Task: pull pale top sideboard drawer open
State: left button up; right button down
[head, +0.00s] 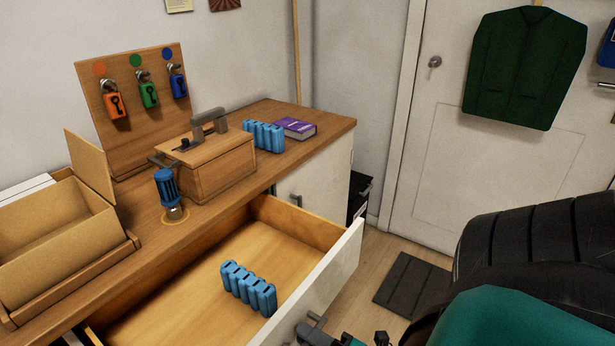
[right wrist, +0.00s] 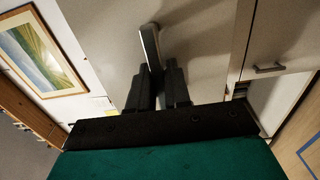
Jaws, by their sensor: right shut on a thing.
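The pale top sideboard drawer (head: 336,272) stands well open in the head view, with its wooden inside showing. A blue battery-like pack (head: 249,289) stands in it. The drawer's grey handle (head: 316,334) is at the bottom edge of the head view, and the handle also shows in the right wrist view (right wrist: 150,45). My right gripper (right wrist: 157,75) is shut on this handle, one dark finger on each side. In the head view only a little of this gripper shows at the bottom. My left gripper is out of view.
The sideboard top (head: 337,125) bears an open cardboard box (head: 55,240), a blue-topped lamp-like thing (head: 168,192), a wooden box (head: 210,168), another blue pack (head: 264,136) and a purple book (head: 295,128). A pale cupboard door (head: 320,190) is beside the drawer. A dark mat (head: 410,283) lies on the floor.

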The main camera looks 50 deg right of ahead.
jog(key=c, duration=1.2)
grip_release()
jog(key=shift+o, duration=0.2)
jog(key=s, duration=1.3)
jog(key=shift+d, duration=0.45)
jog(key=shift+w, duration=0.1)
